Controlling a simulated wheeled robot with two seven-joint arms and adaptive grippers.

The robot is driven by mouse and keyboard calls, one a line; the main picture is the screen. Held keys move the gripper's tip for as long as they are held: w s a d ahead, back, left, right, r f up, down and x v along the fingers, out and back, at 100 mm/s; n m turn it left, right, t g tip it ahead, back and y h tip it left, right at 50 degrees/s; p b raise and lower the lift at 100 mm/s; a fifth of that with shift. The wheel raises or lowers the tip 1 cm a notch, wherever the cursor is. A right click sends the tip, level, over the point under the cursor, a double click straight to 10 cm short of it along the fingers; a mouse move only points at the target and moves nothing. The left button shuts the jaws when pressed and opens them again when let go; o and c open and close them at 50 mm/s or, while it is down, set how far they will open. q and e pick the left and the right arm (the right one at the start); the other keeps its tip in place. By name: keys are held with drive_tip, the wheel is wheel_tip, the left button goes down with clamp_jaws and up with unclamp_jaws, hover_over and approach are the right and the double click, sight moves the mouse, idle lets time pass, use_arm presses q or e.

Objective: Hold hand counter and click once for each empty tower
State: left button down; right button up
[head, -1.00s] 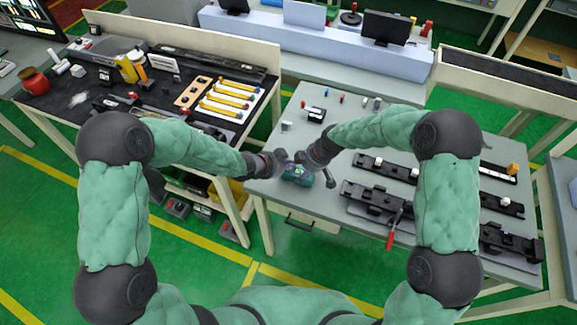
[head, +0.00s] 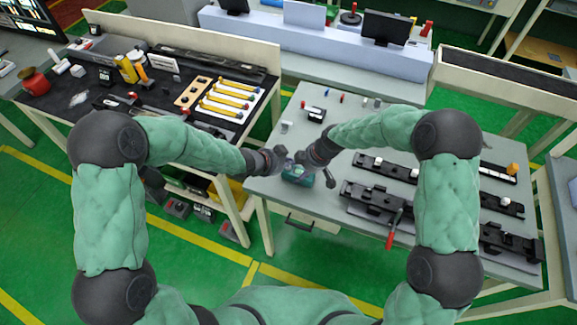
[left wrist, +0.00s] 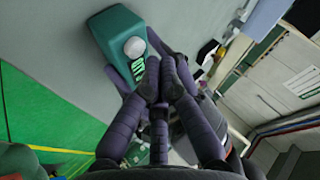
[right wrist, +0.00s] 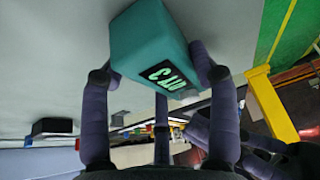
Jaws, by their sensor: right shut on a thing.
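The teal hand counter (head: 297,174) is over the near left part of the grey table. In the right wrist view the counter (right wrist: 150,45) sits between the fingers of my right gripper (right wrist: 158,75), which is shut on it. Its display shows lit green characters that I cannot read surely. In the left wrist view the counter (left wrist: 122,45) shows a round white button (left wrist: 135,47). My left gripper (left wrist: 163,68) has its fingertips together beside the counter, close to the button; I see no clear contact. Black fixtures (head: 375,197) with raised parts, some with white blocks, lie on the right of the table.
A red-handled tool (head: 391,238) lies at the near edge of the grey table (head: 340,245). Small parts stand at its back. A dark-topped bench (head: 60,115) on the left holds yellow tubes (head: 225,100) and bottles. My two forearms meet closely above the table.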

sight(287, 168)
use_arm(q)
drive_tip(key=shift+r, duration=0.1)
drive_tip(key=shift+r, duration=2.4)
use_arm(e)
drive_tip(key=o, duration=1.3)
drive_tip(key=shift+r, duration=0.1)
